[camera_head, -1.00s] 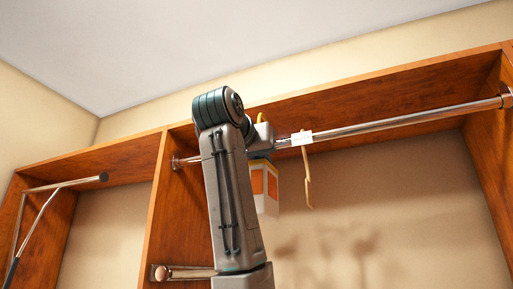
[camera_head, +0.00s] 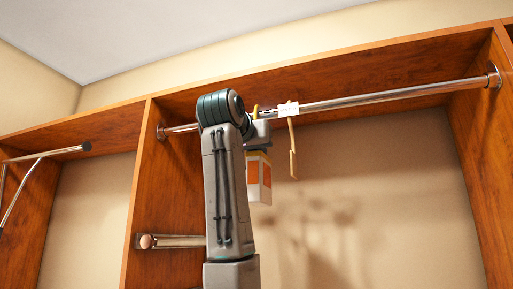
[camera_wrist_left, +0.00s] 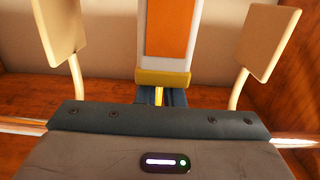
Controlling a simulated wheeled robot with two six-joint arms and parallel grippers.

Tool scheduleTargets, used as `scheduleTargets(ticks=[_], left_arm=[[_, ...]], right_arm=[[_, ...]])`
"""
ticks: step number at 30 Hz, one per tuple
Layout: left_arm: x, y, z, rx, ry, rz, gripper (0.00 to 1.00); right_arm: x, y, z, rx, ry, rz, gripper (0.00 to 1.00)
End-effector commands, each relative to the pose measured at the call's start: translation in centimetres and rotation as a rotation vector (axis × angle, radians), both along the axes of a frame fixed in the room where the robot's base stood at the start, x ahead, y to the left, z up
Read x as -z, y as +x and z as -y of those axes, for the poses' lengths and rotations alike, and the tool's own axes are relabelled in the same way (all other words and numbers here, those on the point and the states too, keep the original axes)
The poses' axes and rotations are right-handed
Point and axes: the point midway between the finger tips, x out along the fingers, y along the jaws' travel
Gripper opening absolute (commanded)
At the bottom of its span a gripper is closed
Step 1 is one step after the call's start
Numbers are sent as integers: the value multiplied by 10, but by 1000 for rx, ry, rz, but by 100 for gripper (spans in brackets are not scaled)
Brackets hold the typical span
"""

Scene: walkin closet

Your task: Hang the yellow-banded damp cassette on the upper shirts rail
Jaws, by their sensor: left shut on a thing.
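The damp cassette (camera_head: 258,180) is a white box with an orange panel. It hangs upright below the gripper, and a yellow hook (camera_head: 256,111) shows above, close to the rail. The upper shirts rail (camera_head: 390,96) is a chrome bar across the bay. Whether the hook rests on it I cannot tell. In the left wrist view the orange-fronted cassette (camera_wrist_left: 168,27) has a yellow band (camera_wrist_left: 162,78) at its near end. My left gripper (camera_wrist_left: 160,97) is shut on the cassette's yellow stem. In the head view my own arm hides the fingers. My right gripper is out of view.
The rail further right is clear.

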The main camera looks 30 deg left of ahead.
Motion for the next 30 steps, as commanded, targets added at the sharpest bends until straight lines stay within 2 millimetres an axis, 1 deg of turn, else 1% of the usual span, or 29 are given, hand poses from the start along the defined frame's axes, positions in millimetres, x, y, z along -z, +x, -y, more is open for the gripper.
scheduleTargets(ticks=[3, 11, 12, 14, 15, 16, 25, 28, 30], left_arm=[[3, 0, 0, 0, 0, 2, 0], [3, 0, 0, 0, 0, 2, 0], [3, 0, 0, 0, 0, 2, 10], [3, 0, 0, 0, 0, 1, 21], [3, 0, 0, 0, 0, 1, 29], [3, 0, 0, 0, 0, 1, 33], [4, -1, 0, 0, 0, 0, 33], [5, -9, 2, 1, 0, 2, 33], [6, -19, 5, 1, 1, 3, 33]], right_arm=[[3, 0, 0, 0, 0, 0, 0], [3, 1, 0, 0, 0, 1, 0], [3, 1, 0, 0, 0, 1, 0], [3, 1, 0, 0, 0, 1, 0], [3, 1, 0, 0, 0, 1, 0], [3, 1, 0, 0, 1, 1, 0], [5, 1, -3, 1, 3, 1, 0], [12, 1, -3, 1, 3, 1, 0], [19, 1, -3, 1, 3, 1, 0]])
